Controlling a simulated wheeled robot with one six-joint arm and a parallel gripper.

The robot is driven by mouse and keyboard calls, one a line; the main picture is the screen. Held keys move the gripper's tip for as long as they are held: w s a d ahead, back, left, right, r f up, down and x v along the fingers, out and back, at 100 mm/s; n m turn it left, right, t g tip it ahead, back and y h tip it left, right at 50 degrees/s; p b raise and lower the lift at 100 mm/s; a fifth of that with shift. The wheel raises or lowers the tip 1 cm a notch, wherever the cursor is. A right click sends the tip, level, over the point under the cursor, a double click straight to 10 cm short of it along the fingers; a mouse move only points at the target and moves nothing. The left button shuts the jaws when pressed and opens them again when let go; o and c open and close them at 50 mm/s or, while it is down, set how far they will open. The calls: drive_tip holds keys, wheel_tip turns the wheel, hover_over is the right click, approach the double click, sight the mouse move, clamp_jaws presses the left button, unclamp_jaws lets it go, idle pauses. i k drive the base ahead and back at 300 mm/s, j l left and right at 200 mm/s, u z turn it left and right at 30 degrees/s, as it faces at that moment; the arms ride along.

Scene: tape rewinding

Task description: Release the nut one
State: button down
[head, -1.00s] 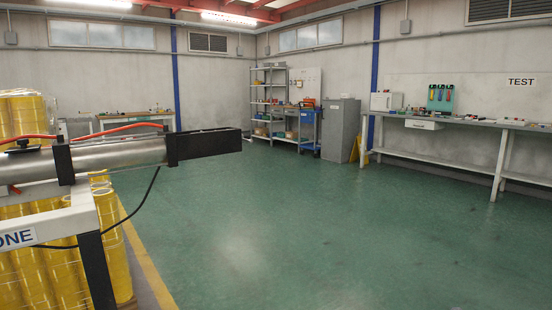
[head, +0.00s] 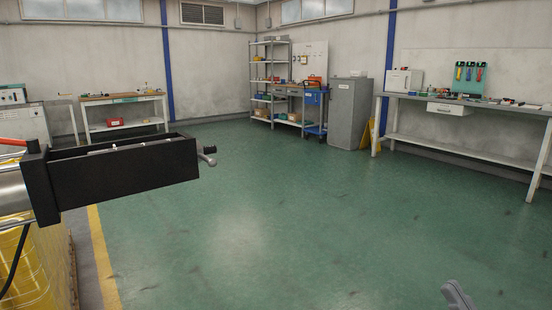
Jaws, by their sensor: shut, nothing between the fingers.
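The machine labelled ONE in the earlier view is at the left, cut off by the frame edge. Its black channel-shaped end piece (head: 125,175) juts to the right, at the end of a silver cylinder (head: 12,195). A small metal part with a crank-like or nut-like shape (head: 207,155) sticks out of the far side near its right end; I cannot tell whether it is the nut. The grey tip of my gripper (head: 457,293) shows at the bottom right edge. It is shut and empty, far from the machine, over open floor. The rest of it is out of frame.
Stacked yellow tape rolls (head: 38,265) stand below the machine, beside a yellow floor line (head: 102,258). The green floor ahead is clear. A workbench (head: 470,106) runs along the right wall. A shelf rack (head: 270,85), a blue cart (head: 315,112) and a grey cabinet (head: 349,112) stand at the back.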

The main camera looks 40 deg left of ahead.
sight(212, 163)
drive_tip(key=j+u, duration=0.25)
drive_tip(key=j, duration=1.3)
